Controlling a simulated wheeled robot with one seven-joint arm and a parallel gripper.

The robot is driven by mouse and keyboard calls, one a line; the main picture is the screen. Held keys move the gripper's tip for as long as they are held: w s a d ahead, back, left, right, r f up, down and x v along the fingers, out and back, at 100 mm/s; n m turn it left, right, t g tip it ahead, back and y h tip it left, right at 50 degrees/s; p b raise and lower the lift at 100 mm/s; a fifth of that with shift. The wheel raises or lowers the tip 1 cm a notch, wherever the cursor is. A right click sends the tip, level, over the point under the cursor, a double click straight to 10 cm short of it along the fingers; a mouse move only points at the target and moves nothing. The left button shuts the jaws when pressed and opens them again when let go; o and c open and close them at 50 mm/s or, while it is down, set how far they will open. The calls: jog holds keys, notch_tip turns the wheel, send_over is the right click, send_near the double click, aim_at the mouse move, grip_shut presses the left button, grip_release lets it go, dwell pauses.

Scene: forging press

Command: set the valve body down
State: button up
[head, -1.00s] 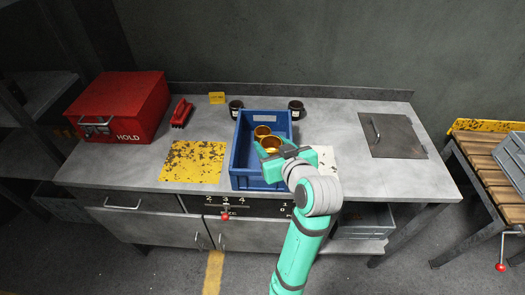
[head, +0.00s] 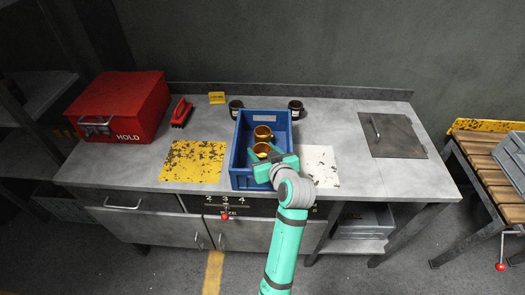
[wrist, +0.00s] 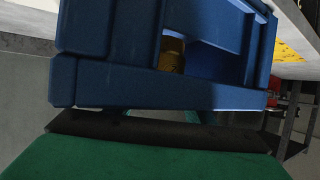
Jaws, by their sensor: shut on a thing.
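Two brass-coloured valve bodies show in the blue crate in the head view. One valve body (head: 263,132) stands farther back. The nearer valve body (head: 262,149) is between the fingers of my gripper (head: 262,155), which is shut on it from the front side. The gripper reaches over the crate's near wall. In the wrist view the blue crate (wrist: 150,85) fills most of the picture, and a bit of brass (wrist: 172,55) shows through its wall opening. The fingertips are mostly hidden there. I cannot tell whether the held body touches the crate floor.
A yellow worn patch (head: 192,162) lies left of the crate and a white one (head: 320,167) right of it. Two dark cups (head: 236,108) (head: 296,108) stand behind the crate. A red HOLD box (head: 120,105) and red brush (head: 181,113) are left. A metal plate (head: 393,135) is right.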

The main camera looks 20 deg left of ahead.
jog(key=shift+f, duration=0.2)
jog(key=shift+s+d+f, duration=0.1)
jog(key=shift+f, duration=0.5)
jog(key=o, duration=1.1)
jog(key=shift+f, duration=0.15)
jog(key=shift+r, duration=0.4)
jog(key=v, duration=0.8)
jog(key=r+v, duration=0.1)
jog(key=v, duration=0.3)
